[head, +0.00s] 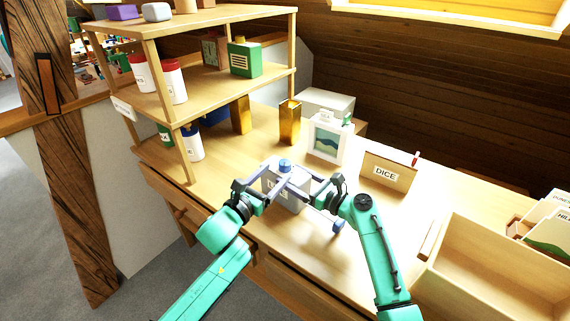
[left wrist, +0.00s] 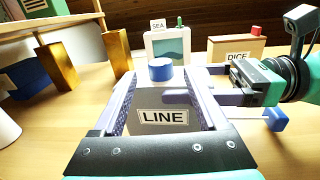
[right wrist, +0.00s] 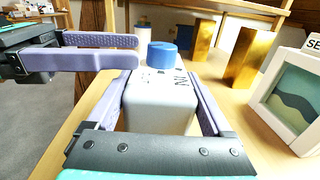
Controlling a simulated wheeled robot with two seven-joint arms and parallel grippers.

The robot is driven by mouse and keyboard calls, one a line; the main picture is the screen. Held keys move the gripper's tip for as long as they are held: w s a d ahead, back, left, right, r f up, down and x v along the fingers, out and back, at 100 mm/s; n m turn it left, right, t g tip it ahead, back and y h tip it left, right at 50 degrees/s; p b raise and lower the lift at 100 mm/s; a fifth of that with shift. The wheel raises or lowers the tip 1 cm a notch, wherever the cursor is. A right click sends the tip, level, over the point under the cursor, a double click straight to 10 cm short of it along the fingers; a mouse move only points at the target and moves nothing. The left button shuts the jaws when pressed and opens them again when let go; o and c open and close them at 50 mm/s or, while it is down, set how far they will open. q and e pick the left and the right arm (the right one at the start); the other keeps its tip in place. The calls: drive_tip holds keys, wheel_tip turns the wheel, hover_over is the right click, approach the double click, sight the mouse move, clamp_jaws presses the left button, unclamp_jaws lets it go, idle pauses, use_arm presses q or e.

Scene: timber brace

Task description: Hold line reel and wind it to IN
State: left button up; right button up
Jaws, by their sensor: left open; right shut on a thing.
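The line reel (head: 289,200) is a pale grey box on the desk with a blue knob (head: 285,164) on top. Its LINE label (left wrist: 163,118) faces my left wrist camera. A blue crank end (left wrist: 278,119) sticks out on the right in that view. My right gripper (right wrist: 160,88) is shut on the reel body, one finger on each side. My left gripper (left wrist: 160,88) is open, its fingers on either side of the reel just below the knob. Dark lettering shows on the reel top in the right wrist view, partly cut off and hard to read.
A DICE box (head: 388,172) and a framed SEA picture (head: 328,139) stand behind the reel. Gold blocks (head: 290,122) and a wooden shelf (head: 190,100) are at the left. An open wooden tray (head: 490,262) lies at the right.

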sight(285, 162)
use_arm(q)
drive_tip(key=x, duration=0.6)
drive_tip(key=shift+s, duration=0.1)
clamp_jaws()
drive_tip(key=shift+d+r+m+h, duration=0.1)
drive_tip(key=shift+r+m+h, duration=0.05)
drive_tip(key=shift+m+h, duration=0.2)
drive_tip(key=shift+g+h, duration=0.3)
drive_tip(key=shift+h, duration=0.05)
drive_tip(key=shift+m+g+h, duration=2.5)
drive_tip(key=shift+m+g, duration=0.25)
drive_tip(key=shift+g, duration=0.45)
